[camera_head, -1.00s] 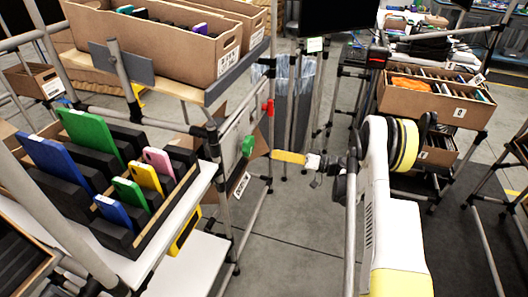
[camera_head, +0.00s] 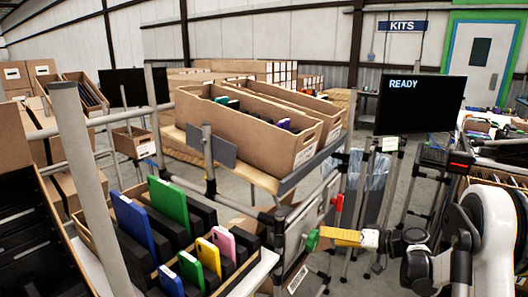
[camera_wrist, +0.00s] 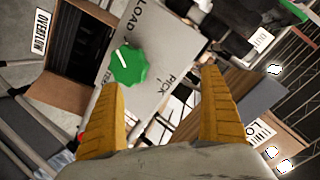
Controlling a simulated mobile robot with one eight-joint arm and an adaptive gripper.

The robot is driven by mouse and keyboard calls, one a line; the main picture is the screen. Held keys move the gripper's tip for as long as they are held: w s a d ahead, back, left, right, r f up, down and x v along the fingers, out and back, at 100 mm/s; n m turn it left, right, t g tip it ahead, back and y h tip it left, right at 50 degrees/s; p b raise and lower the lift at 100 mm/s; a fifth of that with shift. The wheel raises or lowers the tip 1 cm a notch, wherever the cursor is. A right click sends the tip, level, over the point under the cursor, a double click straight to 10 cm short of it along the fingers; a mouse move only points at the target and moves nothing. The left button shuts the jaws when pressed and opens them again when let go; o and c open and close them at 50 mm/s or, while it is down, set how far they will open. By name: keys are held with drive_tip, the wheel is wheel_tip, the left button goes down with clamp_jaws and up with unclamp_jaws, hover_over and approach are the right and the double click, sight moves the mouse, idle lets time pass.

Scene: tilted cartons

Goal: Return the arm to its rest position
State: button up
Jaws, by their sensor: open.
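My arm reaches in from the lower right of the head view. My gripper (camera_head: 335,237) has yellow fingers, and its tips lie close to a green knob (camera_head: 312,239) on a grey panel. In the wrist view my gripper (camera_wrist: 161,77) is open, with its two fingers apart and nothing between them. The green knob (camera_wrist: 129,64) shows beyond the fingers, nearer the left one. It sits on a panel (camera_wrist: 165,50) marked LOAD and PICK. I cannot tell from these views whether a finger touches the knob.
A rack at left holds upright coloured tablets (camera_head: 168,205) in black slots. Open cartons (camera_head: 250,125) stand on a tilted shelf above the panel. Rack posts (camera_head: 350,130) stand close to the arm. A screen (camera_head: 420,104) reads READY. A carton marked OVERFLOW (camera_wrist: 85,60) shows in the wrist view.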

drive_tip(key=s+a+r+g+h, duration=0.1)
drive_tip(key=s+a+r+h, duration=0.15)
drive_tip(key=s, duration=0.25)
drive_tip(key=s+a+r+m+g+h, duration=0.1)
drive_tip(key=s+a+r+h, duration=0.1)
drive_tip(key=s+r, duration=0.3)
drive_tip(key=s+a+r+h, duration=0.2)
drive_tip(key=s+a+r, duration=0.1)
drive_tip(key=s, duration=0.3)
drive_tip(key=s+d+h, duration=0.1)
drive_tip(key=s+h, duration=0.1)
drive_tip(key=s, duration=0.7)
drive_tip(key=s+d+f+h, duration=0.1)
drive_tip(key=s+d+h, duration=0.1)
drive_tip(key=s, duration=0.7)
drive_tip(key=shift+s+d+f+t+h, duration=0.2)
drive_tip(key=shift+s+d+t+h, duration=0.1)
drive_tip(key=shift+h, duration=0.15)
